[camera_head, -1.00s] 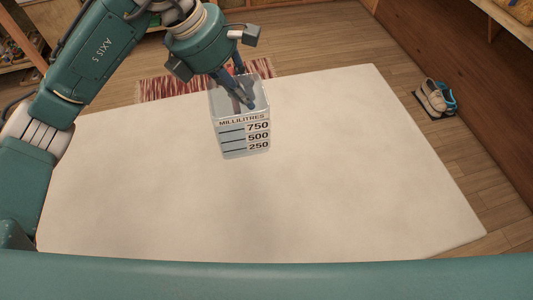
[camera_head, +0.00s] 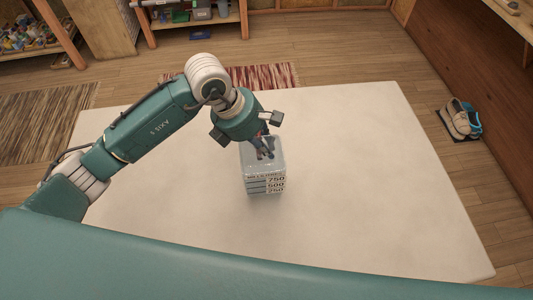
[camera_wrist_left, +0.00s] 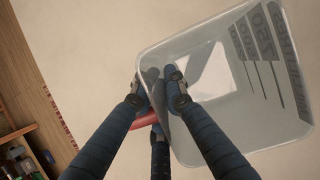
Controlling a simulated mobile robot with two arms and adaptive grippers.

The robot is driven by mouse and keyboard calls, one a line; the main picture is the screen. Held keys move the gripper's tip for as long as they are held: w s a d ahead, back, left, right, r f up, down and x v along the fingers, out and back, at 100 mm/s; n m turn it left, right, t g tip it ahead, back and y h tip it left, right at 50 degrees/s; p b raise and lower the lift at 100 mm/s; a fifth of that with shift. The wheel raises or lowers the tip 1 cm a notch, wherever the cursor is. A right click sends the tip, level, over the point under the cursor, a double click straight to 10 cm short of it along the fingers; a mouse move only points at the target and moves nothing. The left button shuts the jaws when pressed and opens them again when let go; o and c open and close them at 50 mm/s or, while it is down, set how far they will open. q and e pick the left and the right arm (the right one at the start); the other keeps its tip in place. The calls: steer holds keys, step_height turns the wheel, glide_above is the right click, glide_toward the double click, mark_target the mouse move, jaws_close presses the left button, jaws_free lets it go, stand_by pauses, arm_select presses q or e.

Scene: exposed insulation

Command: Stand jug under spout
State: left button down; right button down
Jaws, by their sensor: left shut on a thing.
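The jug (camera_head: 264,184) is a clear, square-sided measuring jug with black millilitre marks on its side. It is upright in the head view, over the middle of the pale surface; I cannot tell whether it touches it. My left gripper (camera_head: 265,152) reaches down at the jug's open top and is shut on its wall. In the left wrist view the jug (camera_wrist_left: 240,75) opens towards the camera, with gripper fingers (camera_wrist_left: 160,90) at its near wall and a red part (camera_wrist_left: 142,119) between them. No spout shows. My right gripper is not in view.
A wide pale surface (camera_head: 370,200) is clear around the jug. Striped rugs (camera_head: 262,77) lie on the wooden floor beyond it. Shoes (camera_head: 461,119) stand on the floor at right by a wooden wall. Shelves with goods (camera_head: 195,22) stand at the back.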

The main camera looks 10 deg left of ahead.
mark_target(261, 159)
arm_select(q)
step_height(261, 159, down, 4)
steer(key=shift+r, duration=0.25)
steer(key=shift+f, duration=0.5)
steer(key=c, duration=1.8)
jaws_free()
steer(key=shift+o, duration=0.2)
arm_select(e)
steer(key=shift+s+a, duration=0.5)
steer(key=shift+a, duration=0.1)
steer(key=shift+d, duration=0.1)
